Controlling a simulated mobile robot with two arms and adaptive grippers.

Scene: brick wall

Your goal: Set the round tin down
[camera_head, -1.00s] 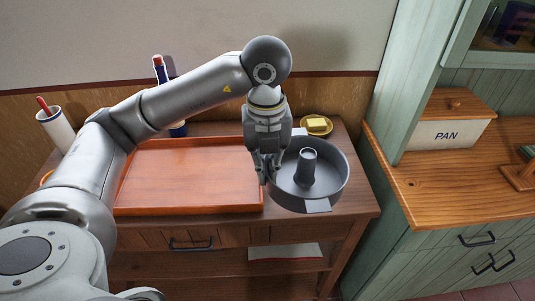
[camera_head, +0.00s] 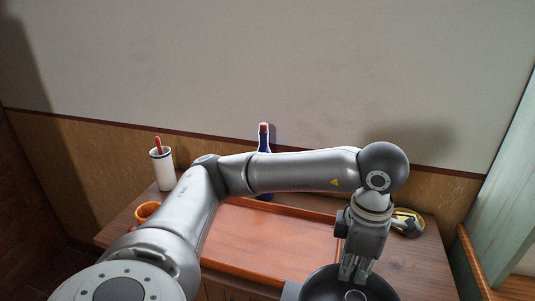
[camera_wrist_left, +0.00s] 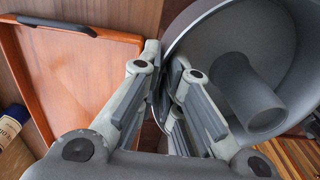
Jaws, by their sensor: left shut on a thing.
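The round tin (camera_head: 378,284) is a dark grey ring pan with a hollow centre tube, cut off by the bottom edge of the head view. The tin is at the right of the orange tray (camera_head: 300,215). Whether its base touches the table or hangs above it, I cannot tell. My right gripper is not in view.
The tray lies on the wooden table (camera_head: 425,265), left of the tin. A dark blue bottle (camera_head: 264,138), a white cup (camera_head: 161,170) and an orange mug (camera_head: 147,210) stand further left. A green cabinet (camera_head: 500,215) is at the right.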

